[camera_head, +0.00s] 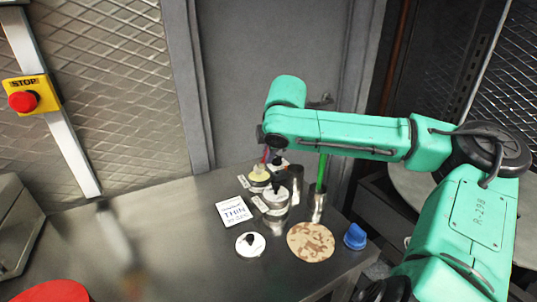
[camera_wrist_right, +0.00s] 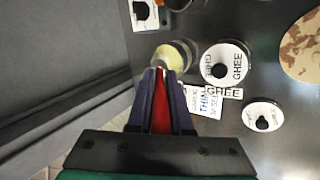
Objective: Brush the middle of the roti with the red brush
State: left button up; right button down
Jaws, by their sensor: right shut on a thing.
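The roti (camera_head: 311,241), a round brown-patched flatbread, lies flat on the steel counter near its right edge. It also shows at the right edge of the right wrist view (camera_wrist_right: 303,45). My right gripper (camera_head: 272,156) is over the back of the counter, pointing down. In the right wrist view its fingers (camera_wrist_right: 160,90) are shut on the red brush (camera_wrist_right: 160,108). The red handle also shows in the head view (camera_head: 265,156), above a small pot with yellow contents (camera_head: 259,175). The brush's lower end is hidden; I cannot tell whether it is in the pot.
A GHEE canister (camera_head: 275,203) with a black-knobbed lid stands in front. A green-handled brush (camera_head: 321,173) stands in a metal cup (camera_head: 317,207). A THIN card (camera_head: 233,211), white lid (camera_head: 250,244) and blue object (camera_head: 354,237) lie around the roti. The counter's left is largely clear.

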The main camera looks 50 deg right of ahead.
jog(key=shift+r, duration=0.1)
jog(key=shift+f+b, duration=0.4)
jog(key=shift+f, duration=0.25)
dwell(0.8)
jog(key=shift+r, duration=0.1)
dwell(0.4)
notch_tip(320, 180, up, 7)
jog(key=p, duration=0.8)
dwell(0.5)
